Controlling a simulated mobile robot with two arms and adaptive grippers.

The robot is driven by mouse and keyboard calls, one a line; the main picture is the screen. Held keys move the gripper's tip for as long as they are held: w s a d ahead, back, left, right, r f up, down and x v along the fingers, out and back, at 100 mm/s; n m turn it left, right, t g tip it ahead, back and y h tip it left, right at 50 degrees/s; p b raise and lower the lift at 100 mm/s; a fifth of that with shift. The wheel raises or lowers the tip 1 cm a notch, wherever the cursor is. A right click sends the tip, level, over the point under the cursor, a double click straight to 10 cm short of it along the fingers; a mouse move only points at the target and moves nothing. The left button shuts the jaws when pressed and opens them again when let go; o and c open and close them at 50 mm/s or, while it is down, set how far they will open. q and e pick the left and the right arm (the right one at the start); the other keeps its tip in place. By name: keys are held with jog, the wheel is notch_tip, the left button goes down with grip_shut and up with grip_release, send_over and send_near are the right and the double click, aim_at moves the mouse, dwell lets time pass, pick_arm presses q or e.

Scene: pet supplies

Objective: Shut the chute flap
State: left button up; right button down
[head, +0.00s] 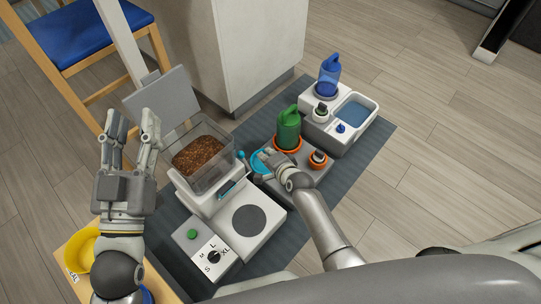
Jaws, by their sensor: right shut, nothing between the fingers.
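The food dispenser has a clear hopper (203,158) of brown kibble, with its grey lid (163,100) raised. Below the hopper, a small teal piece (231,188) shows on the dispenser's front, apparently at the chute. Whether it is the flap, and how far it is open, I cannot tell. My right gripper (265,159) is shut and empty, over a teal ring (257,162) on the grey tray, right of the dispenser; any contact is unclear. My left gripper (131,122) is open and empty, left of the hopper, fingers pointing away from me.
The grey tray (311,178) also holds a green bottle (288,128) and an orange-ringed item (318,159). Behind stands a white water unit (339,134) with a blue bottle (328,75). A dial box (208,250) and a round-plated scale (264,238) sit in front.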

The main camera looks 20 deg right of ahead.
pick_arm(q)
notch_tip(320, 180, down, 8)
jog(key=a+g+y+p, duration=0.1)
jog(key=g, duration=0.3)
jog(key=shift+w+g, duration=0.2)
jog(key=shift+g, duration=0.2)
pick_arm(e)
jog(key=shift+v, duration=1.65)
